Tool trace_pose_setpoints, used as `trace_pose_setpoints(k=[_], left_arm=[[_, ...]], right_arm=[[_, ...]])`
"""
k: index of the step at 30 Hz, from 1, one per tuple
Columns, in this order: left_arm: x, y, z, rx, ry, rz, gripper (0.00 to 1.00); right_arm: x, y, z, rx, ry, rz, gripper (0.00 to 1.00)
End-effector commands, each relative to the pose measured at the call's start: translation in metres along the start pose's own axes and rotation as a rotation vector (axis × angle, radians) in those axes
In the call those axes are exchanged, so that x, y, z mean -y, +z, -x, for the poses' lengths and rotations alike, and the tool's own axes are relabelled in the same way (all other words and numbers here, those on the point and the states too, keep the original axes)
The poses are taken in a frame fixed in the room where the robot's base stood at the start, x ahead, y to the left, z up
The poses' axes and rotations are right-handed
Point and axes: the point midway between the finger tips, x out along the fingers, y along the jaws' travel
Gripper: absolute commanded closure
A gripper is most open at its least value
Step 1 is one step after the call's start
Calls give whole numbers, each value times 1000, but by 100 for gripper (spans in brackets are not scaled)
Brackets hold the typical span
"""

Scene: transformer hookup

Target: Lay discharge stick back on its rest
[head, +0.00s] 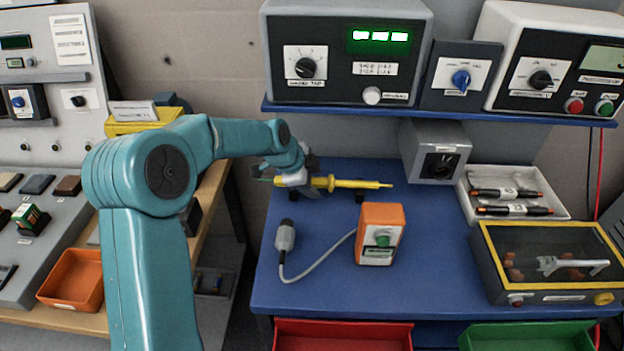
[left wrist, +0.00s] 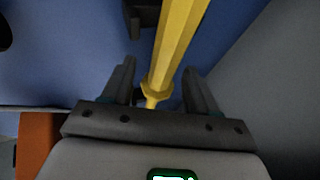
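The yellow discharge stick (head: 345,184) lies roughly level near the back of the blue table (head: 330,285). Dark supports of its rest (head: 359,196) show just below it; I cannot tell whether it is fully seated. My left gripper (head: 309,179) is around the stick's left part. In the left wrist view the stick (left wrist: 180,42) runs between the two fingers of my left gripper (left wrist: 161,82), with a visible gap on each side, so the gripper looks open. A dark rest post (left wrist: 143,18) stands beside the stick there. My right gripper is not in view.
A grey box (head: 435,152), a white tray (head: 512,204) and a lidded case (head: 548,262) are right. An instrument shelf (head: 430,112) overhangs the back.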

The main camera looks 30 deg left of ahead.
Motion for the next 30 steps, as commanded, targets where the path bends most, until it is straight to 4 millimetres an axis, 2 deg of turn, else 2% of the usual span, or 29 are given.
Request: trace_pose_setpoints(k=[6,10,24,30], left_arm=[[0,0,2,0,1,0,41],[0,0,17,0,-3,0,41],[1,0,134,0,-4,-1,41],[0,0,158,0,-1,0,41]], right_arm=[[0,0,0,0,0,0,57],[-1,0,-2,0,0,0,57],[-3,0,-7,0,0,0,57],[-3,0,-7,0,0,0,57]])
